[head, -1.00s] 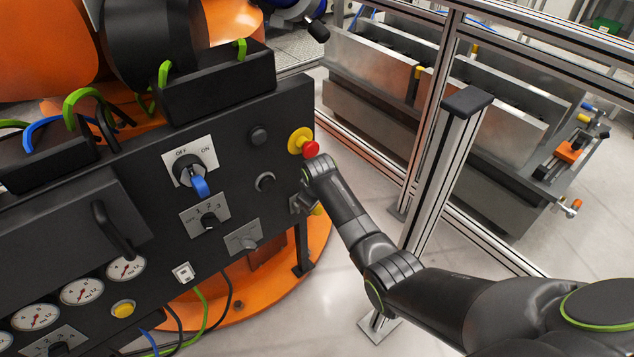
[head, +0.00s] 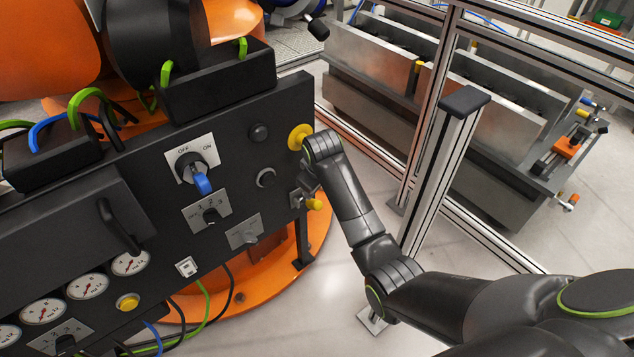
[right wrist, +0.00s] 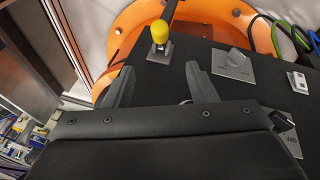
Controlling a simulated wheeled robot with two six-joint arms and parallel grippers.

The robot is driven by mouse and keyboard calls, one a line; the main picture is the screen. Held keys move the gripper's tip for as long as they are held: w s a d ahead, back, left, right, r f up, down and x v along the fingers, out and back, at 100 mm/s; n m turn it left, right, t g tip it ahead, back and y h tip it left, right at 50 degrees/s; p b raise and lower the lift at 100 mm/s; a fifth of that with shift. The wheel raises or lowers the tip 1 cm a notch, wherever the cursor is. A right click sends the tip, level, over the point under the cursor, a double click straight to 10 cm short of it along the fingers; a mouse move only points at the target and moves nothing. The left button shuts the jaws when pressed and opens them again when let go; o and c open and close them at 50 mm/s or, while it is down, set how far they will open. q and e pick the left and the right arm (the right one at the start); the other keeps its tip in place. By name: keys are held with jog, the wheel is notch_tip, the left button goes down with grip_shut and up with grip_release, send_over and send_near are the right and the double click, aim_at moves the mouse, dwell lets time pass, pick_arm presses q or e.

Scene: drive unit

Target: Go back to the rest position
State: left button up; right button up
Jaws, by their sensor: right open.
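In the head view, my right arm comes in from the right. Its wrist covers the right edge of the black control panel (head: 140,190). My right gripper (head: 308,178) is mostly hidden behind the wrist there. In the right wrist view, my right gripper (right wrist: 160,90) has its two dark fingers spread apart with nothing between them. A yellow-tipped lever (right wrist: 160,32) stands beyond the fingers; it also shows in the head view (head: 315,205), just below my wrist. My left gripper is not in view.
The emergency stop's yellow base (head: 297,137) shows beside my wrist; its red button is hidden. A blue-handled switch (head: 199,178) is on the panel. An aluminium post (head: 443,180) stands close to the right of my forearm. Grey floor shows between them.

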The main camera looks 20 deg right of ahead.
jog(key=shift+f, duration=0.1)
jog(key=s+d+f+m+g+p, duration=0.1)
jog(key=s+d+f, duration=0.1)
jog(key=s+f, duration=0.65)
jog(key=s+d+f+m, duration=0.1)
jog(key=s+d+f, duration=0.3)
jog(key=f, duration=0.7)
jog(key=s+d+f+m+g+p, duration=0.1)
jog(key=s+f+m, duration=0.1)
jog(key=s+f, duration=0.6)
jog(key=s+d+f+m, duration=0.1)
jog(key=s+f, duration=0.3)
jog(key=s, duration=0.7)
jog(key=s+d+f+m, duration=0.1)
jog(key=s+f, duration=0.3)
jog(key=s, duration=0.7)
jog(key=s+d+f+m+g+p, duration=0.1)
jog(key=s+f, duration=0.3)
jog(key=s, duration=0.8)
jog(key=shift+d+f, duration=0.35)
jog(key=shift+d, duration=0.3)
